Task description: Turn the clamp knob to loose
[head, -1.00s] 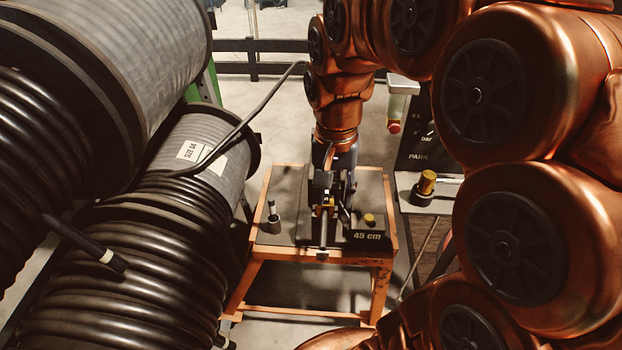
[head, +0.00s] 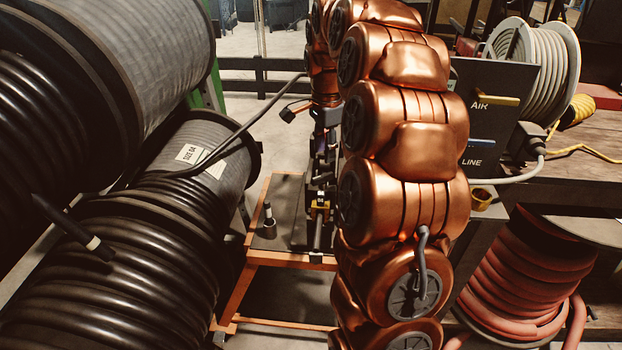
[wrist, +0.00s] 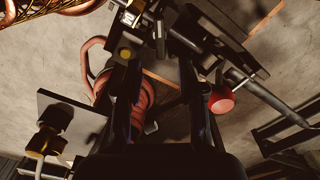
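The clamp fixture (head: 319,214) shows as dark and brass parts at the front of a small orange-framed stand, partly hidden by my arm. I cannot clearly make out the clamp knob or its setting. In the wrist view, a round red knob-like part (wrist: 222,100) sits at the right, outside my right finger, and a small yellow disc (wrist: 125,53) shows near the left fingertip. I cannot tell if either is the clamp knob. My gripper (wrist: 157,68) has its two dark fingers apart with nothing seen held between them. In the head view it is mostly hidden behind the arm.
The orange stand (head: 250,258) carries a small dark upright part (head: 269,222). Large black hose reels (head: 110,230) fill the left. A dark panel (head: 500,100) marked AIR and LINE, a bench and a red hose coil (head: 525,285) are on the right.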

